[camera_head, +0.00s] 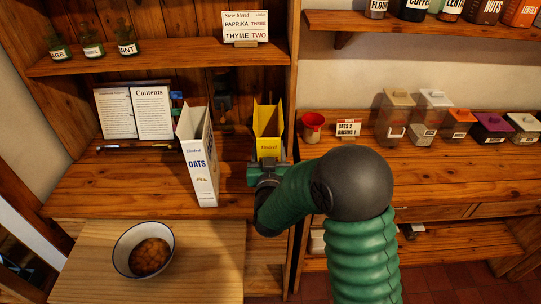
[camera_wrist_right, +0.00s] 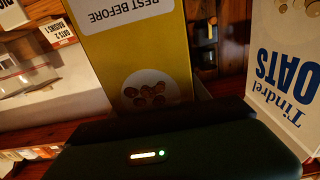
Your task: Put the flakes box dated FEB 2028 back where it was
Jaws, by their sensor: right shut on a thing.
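A yellow box (camera_head: 268,122) with an open top stands upright right of the white oats box (camera_head: 202,175). My right gripper (camera_head: 264,174) is shut on the yellow box, low on its near side. In the right wrist view the yellow box (camera_wrist_right: 150,60) shows a white BEST BEFORE label, upside down, and a picture of round pieces. The date is cut off at the frame edge, and I cannot read the word flakes. I cannot tell whether its base touches the shelf. The gripper's dark body (camera_wrist_right: 180,150) hides the lower part. My left gripper is not in view.
The oats box stands close by on the left, also in the wrist view (camera_wrist_right: 290,75). A shelf post (camera_head: 292,75) is close on the right. A bowl (camera_head: 143,250) sits front left; an open book (camera_head: 135,112) stands behind. Lidded containers (camera_head: 395,115) line the right counter.

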